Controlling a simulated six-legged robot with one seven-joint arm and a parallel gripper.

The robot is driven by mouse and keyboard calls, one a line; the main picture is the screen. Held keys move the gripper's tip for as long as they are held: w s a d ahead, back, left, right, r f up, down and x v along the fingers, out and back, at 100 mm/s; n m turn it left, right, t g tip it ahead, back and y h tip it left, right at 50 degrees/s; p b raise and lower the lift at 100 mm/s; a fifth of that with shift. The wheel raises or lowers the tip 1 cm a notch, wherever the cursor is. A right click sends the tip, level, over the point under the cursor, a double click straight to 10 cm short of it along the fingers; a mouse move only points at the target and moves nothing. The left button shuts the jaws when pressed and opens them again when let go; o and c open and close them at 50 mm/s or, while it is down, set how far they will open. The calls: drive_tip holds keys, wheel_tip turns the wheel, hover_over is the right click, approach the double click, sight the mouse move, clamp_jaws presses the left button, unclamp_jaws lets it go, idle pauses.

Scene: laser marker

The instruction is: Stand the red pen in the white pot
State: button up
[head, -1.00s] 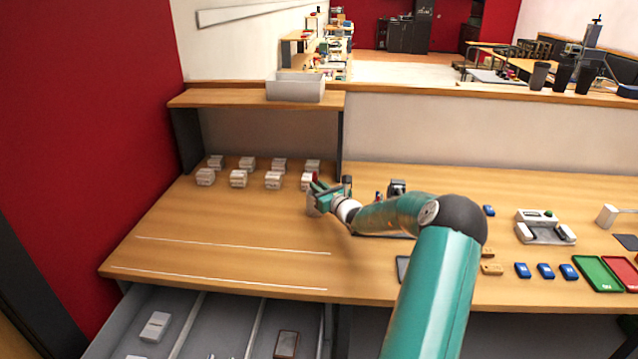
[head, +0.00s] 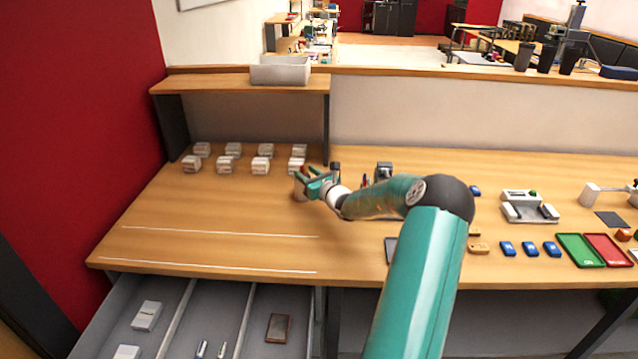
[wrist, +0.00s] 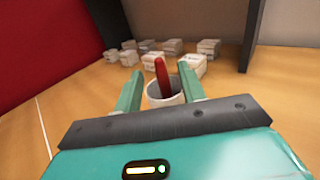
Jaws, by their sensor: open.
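The red pen (wrist: 162,77) stands in the white pot (wrist: 179,98), leaning a little to the left in the wrist view. Its lower part is hidden inside the pot. My gripper (wrist: 160,70) is open, with one green finger on each side of the pen and pot. I cannot tell if a finger touches the pot. In the head view, my gripper (head: 308,181) is at the pot (head: 299,188), which it partly covers. The pen (head: 305,170) shows only as a small red patch there.
Several white labelled boxes (head: 262,165) stand behind and left of the pot, under the shelf (head: 225,83). Dark upright items (head: 383,172) stand to the right, behind my arm. The desk at front left (head: 220,215) is clear. An open drawer (head: 180,320) lies below.

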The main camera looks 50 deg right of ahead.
drive_tip(key=v, duration=1.3)
drive_tip(key=shift+d, duration=0.1)
idle(0.5)
